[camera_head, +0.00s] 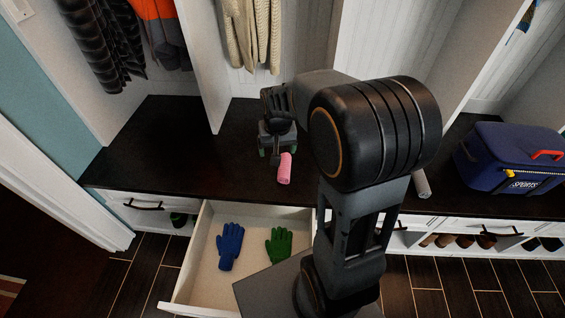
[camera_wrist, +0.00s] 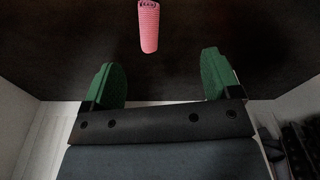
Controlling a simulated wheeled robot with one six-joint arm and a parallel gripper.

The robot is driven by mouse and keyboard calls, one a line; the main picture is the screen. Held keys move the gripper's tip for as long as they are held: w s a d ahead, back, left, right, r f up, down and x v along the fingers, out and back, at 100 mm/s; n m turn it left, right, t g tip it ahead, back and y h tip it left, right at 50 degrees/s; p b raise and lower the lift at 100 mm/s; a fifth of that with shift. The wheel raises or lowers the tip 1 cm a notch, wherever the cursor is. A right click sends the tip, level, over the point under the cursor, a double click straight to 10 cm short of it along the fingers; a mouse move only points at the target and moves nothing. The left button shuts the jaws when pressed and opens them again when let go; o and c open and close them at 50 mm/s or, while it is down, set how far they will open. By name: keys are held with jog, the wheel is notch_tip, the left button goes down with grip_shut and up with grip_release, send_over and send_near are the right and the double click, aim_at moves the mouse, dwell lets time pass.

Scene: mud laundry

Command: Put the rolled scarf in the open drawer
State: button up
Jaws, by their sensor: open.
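The rolled scarf is a small pink roll (camera_head: 284,169) lying on the dark bench top, left of my arm's large joint. It also shows in the wrist view (camera_wrist: 149,27), ahead of my gripper and roughly between the lines of its two fingers. My gripper (camera_wrist: 162,80) has green fingertips spread apart with nothing between them. In the head view my gripper (camera_head: 277,150) is over the bench, beside the scarf, partly hidden by its own body. The open drawer (camera_head: 200,262) is pulled out below the bench and holds a blue glove (camera_head: 231,246) and a green glove (camera_head: 278,245).
A blue sports bag (camera_head: 505,160) stands on the bench at right. A grey-white roll (camera_head: 421,184) lies right of my arm. Clothes hang above the bench, including a cream knit (camera_head: 252,35). Shoes sit in low cubbies at right. The bench's left part is clear.

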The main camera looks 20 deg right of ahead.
aim_at(284, 167)
jog(key=w+d+f+m, duration=0.1)
jog(key=w+d+f, duration=0.1)
jog(key=f, duration=0.3)
jog(key=w+d+f+m+g, duration=0.1)
jog(key=w+f, duration=0.2)
jog(key=f, duration=0.3)
jog(key=w+d+f, duration=0.2)
jog(key=f, duration=0.3)
jog(key=shift+w+d+f+m+p, duration=0.2)
jog(key=shift+w+d+m+p, duration=0.15)
jog(key=shift+m+p, duration=0.05)
jog(key=shift+d+f+b, duration=0.2)
jog(key=shift+f+b, duration=0.45)
jog(key=shift+f, duration=2.65)
jog(key=c, duration=1.1)
jog(key=shift+r, duration=0.1)
